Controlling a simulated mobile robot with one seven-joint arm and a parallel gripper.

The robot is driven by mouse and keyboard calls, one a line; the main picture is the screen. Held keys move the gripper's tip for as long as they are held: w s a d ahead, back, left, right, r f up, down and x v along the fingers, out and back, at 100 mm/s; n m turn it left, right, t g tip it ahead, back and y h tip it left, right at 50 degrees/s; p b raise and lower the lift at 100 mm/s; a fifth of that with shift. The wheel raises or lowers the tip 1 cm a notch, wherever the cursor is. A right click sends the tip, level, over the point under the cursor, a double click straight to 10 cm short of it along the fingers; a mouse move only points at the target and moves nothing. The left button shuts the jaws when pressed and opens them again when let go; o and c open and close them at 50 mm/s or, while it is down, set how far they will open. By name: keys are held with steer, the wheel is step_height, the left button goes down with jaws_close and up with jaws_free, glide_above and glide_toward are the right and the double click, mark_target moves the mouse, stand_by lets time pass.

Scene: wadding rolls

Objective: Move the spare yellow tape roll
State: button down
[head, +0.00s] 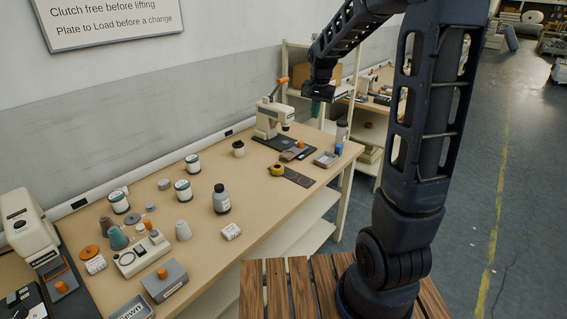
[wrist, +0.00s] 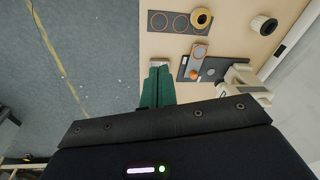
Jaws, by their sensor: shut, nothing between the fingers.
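The yellow tape roll (head: 276,169) lies flat on the workbench, at the left end of a dark strip (head: 298,177). My gripper (head: 317,109) hangs above the bench's far end, apart from the roll. Its green fingers (wrist: 157,84) are shut and empty.
A beige press (head: 270,120) on a dark base stands at the bench's back. Bench between bottle and roll is clear.

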steer(key=w+a+f+m+g, duration=0.1)
steer(key=w+a+f, duration=0.2)
steer(key=w+f, duration=0.3)
steer(key=w+a+f+m, duration=0.2)
steer(key=w+a+f, duration=0.25)
steer(key=f, duration=0.45)
steer(key=w+a+f+m+g, duration=0.1)
steer(key=w+a+f, duration=0.2)
steer(key=w+f, duration=0.35)
steer(key=shift+s+d+f, duration=0.1)
steer(key=shift+s+f, duration=0.05)
steer(key=shift+f, duration=2.55)
steer(key=shift+s+f, duration=0.1)
steer(key=shift+f, duration=2.6)
steer(key=s+a, duration=1.4)
steer(key=shift+s+a, duration=0.2)
steer(key=shift+s, duration=0.05)
steer(key=shift+r, duration=0.1)
